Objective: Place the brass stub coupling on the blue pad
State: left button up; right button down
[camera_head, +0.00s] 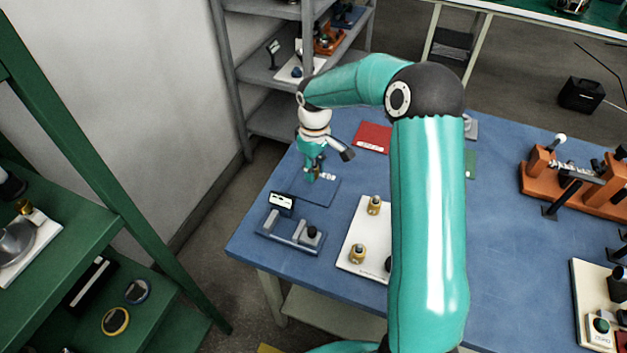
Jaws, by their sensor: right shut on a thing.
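The blue pad (318,199) lies flat on the blue table near its far left corner. My right gripper (311,176) points down over the pad, its fingers shut. It holds a small brass piece that looks like the stub coupling (316,170), mostly hidden by the fingers. I cannot tell whether this piece touches the pad. Two similar brass fittings, a rear one (374,205) and a front one (357,254), stand on a white board (350,237) to the right. My left gripper is not in view.
A blue-grey fixture (290,232) stands just in front of the pad. A red pad (372,137) lies behind, to the right. An orange fixture (580,187) stands at the right. My right arm hides the table's middle. A grey shelf (270,80) stands behind.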

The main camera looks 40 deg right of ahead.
aim_at(314, 188)
jog(key=shift+f, duration=2.4)
jog(key=c, duration=0.9)
grip_release()
jog(key=shift+f, duration=0.1)
jog(key=shift+o, duration=0.2)
notch_tip(314, 188, up, 12)
jog(key=shift+r, duration=0.15)
